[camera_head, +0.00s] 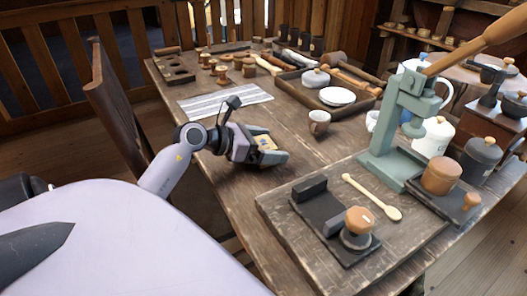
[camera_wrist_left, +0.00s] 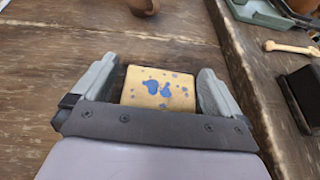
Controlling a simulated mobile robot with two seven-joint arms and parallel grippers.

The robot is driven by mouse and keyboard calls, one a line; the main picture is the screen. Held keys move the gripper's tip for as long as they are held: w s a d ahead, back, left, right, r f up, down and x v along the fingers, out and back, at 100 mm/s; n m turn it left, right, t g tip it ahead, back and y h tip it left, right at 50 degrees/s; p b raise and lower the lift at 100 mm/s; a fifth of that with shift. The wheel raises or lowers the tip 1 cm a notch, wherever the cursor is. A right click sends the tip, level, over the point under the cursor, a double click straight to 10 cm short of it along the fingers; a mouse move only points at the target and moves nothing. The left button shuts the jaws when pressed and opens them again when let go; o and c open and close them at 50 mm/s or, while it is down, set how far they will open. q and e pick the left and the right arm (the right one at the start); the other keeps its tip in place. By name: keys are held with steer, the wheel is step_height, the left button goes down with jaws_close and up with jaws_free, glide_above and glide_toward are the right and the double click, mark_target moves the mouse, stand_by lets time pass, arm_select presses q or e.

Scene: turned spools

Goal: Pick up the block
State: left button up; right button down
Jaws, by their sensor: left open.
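The block (camera_wrist_left: 158,88) is yellowish wood with blue blotches on its face. In the left wrist view it sits between the two grey fingers of my left gripper (camera_wrist_left: 157,90), with a gap showing on each side. In the head view the block (camera_head: 264,142) shows as a small pale patch, partly hidden by the gripper. My left gripper (camera_head: 270,149) is open around the block, low over the table (camera_head: 240,184) near its left edge. The block's lower part is hidden by the gripper body. My right gripper is not in view.
A cup (camera_head: 319,121) stands just beyond the gripper. A striped cloth (camera_head: 225,102) lies behind it. To the right are a green lever press (camera_head: 395,135), a wooden spoon (camera_head: 372,197) and a board with a dark block. A chair (camera_head: 115,115) stands left of the table.

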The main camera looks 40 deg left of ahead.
arm_select(q)
steer(key=shift+w+d+f, duration=0.1)
steer(key=shift+w, duration=0.15)
steer(key=shift+c, duration=0.3)
steer(key=c, duration=1)
steer(key=shift+c, duration=0.2)
